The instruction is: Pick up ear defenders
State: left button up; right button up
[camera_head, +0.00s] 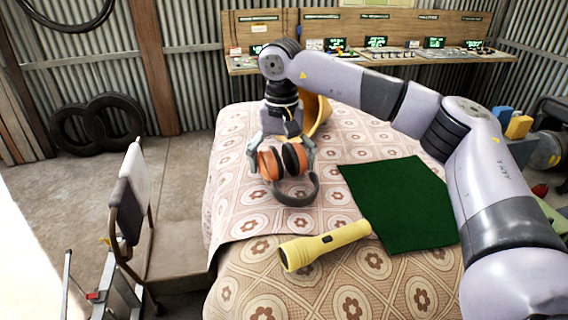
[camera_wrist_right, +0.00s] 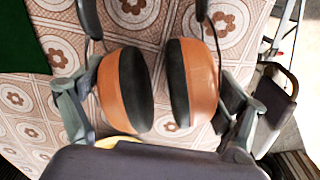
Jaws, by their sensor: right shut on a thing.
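The ear defenders (camera_head: 296,193) have orange cups with black cushions and a dark headband. My right gripper (camera_head: 281,158) is shut on them, with a finger on the outer side of each cup. In the right wrist view the two cups (camera_wrist_right: 190,85) fill the middle, between the fingers of the right gripper (camera_wrist_right: 158,100). The headband hangs toward the tablecloth; whether it touches the cloth I cannot tell. My left gripper is not in view.
A yellow torch (camera_head: 325,245) and a green cloth (camera_head: 402,203) lie on the patterned tablecloth (camera_head: 365,299). A yellow object (camera_head: 318,112) stands behind my gripper, partly hidden. A chair (camera_head: 133,205) stands left of the table. A bench with small displays (camera_head: 375,42) runs along the back wall.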

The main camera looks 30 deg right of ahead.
jog(key=shift+c, duration=1.4)
